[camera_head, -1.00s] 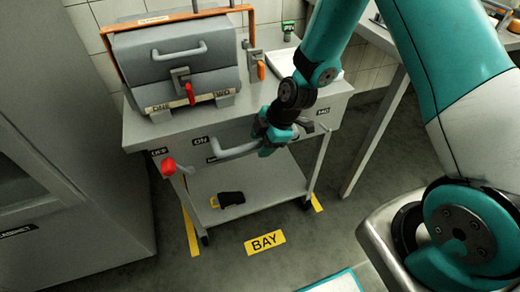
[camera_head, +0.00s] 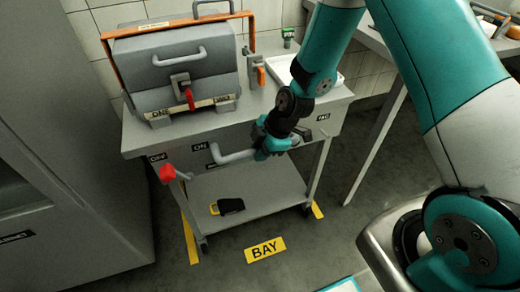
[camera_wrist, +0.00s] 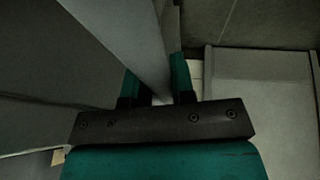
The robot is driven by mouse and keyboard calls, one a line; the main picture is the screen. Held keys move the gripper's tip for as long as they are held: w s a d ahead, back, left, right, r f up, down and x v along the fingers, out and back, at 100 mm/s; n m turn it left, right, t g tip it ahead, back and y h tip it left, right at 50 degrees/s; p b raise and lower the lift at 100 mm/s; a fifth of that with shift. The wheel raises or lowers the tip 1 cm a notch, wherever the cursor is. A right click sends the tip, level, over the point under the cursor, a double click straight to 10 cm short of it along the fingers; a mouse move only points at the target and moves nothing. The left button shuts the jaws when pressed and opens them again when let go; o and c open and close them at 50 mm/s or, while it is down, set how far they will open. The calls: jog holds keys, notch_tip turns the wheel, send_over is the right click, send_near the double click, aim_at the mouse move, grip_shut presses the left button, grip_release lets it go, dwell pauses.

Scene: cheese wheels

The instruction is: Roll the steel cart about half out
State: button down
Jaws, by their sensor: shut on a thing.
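The steel cart (camera_head: 248,199) stands by the tiled wall, within the yellow floor marks. It has a grey top, a front with labels and a lower shelf. A grey bar handle (camera_head: 233,157) sticks out from its front. My gripper (camera_head: 263,151) is shut on the right part of this handle and hides that end. In the wrist view, the grey bar (camera_wrist: 148,65) runs between my teal fingers (camera_wrist: 158,82). A red-knobbed lever (camera_head: 167,172) is at the cart's front left, by a label.
A grey hooded machine (camera_head: 190,65) with an orange frame and a white tray (camera_head: 285,72) sit on the cart. A black-and-yellow item (camera_head: 231,206) lies on its shelf. A grey cabinet (camera_head: 75,150) stands close left, a table leg (camera_head: 376,135) right. Floor around the BAY sign (camera_head: 265,249) is clear.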

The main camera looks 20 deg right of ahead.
dwell(0.4)
jog(key=shift+s, duration=2.1)
jog(key=shift+s+b, duration=0.1)
jog(key=shift+b, duration=0.2)
jog(key=shift+s+b, duration=0.4)
jog(key=shift+s, duration=1.55)
jog(key=shift+s+p, duration=1.15)
jog(key=shift+s, duration=0.75)
jog(key=shift+s+p, duration=0.25)
jog(key=shift+p, duration=0.6)
